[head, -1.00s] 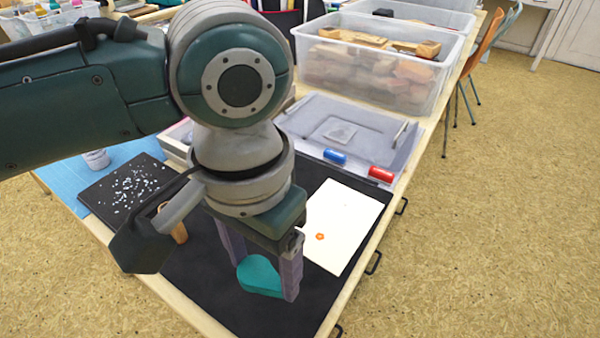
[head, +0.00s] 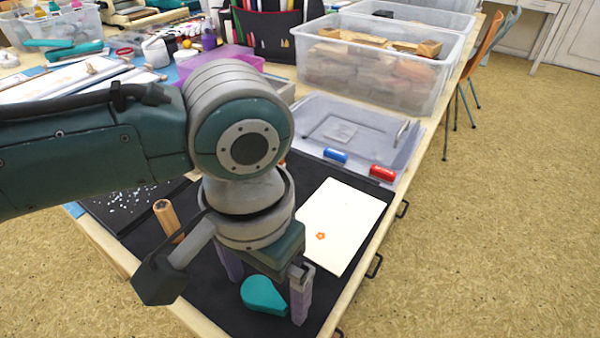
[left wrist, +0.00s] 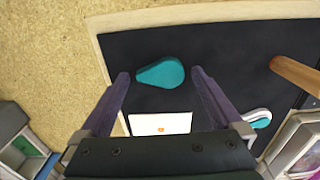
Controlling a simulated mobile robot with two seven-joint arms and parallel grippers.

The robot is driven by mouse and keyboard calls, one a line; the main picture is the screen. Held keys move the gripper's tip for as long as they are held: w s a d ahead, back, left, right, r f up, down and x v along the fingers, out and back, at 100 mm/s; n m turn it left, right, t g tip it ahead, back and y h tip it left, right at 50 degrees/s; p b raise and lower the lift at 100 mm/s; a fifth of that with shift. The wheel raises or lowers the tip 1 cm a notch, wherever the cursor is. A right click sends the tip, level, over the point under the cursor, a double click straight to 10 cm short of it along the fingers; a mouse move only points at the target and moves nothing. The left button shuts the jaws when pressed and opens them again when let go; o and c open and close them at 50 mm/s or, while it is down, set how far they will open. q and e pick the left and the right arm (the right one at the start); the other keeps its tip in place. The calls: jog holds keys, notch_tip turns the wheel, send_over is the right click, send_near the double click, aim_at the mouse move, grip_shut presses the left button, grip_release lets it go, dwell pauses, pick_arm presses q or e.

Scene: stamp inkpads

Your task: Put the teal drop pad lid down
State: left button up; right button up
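The teal drop pad lid (head: 263,295) is a teardrop-shaped teal piece resting on the black mat (head: 215,300) near its front edge. In the left wrist view the lid (left wrist: 162,74) lies between the fingertips, with a gap on each side. My left gripper (head: 266,290) is open around the lid, fingers pointing down. A white and teal drop-shaped pad (left wrist: 258,118) shows at the right of the left wrist view, partly behind the finger; my arm hides it in the head view. My right gripper is not in view.
A wooden-handled stamp (head: 168,218) stands left of my gripper. White paper with an orange flower print (head: 342,225) lies to the right. Blue (head: 335,155) and red (head: 382,173) pieces sit by a clear tray (head: 350,125). The table's wooden edge (head: 345,295) is close on the right.

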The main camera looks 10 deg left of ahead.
aim_at(266, 292)
pick_arm(q)
notch_tip(266, 292, up, 12)
jog(key=p, duration=0.4)
jog(key=s+d+f+t+h, duration=0.2)
jog(key=s+d+h, duration=0.15)
jog(key=s, duration=0.25)
jog(key=s+a+n+y, duration=0.1)
jog(key=s+a, duration=0.2)
jog(key=a, duration=0.3)
jog(key=s+a+n+t+y, duration=0.1)
jog(key=s+a+y, duration=0.1)
jog(key=a, duration=0.5)
jog(key=shift+s+t, duration=0.3)
jog(key=shift+s, duration=0.45)
jog(key=shift+f, duration=0.1)
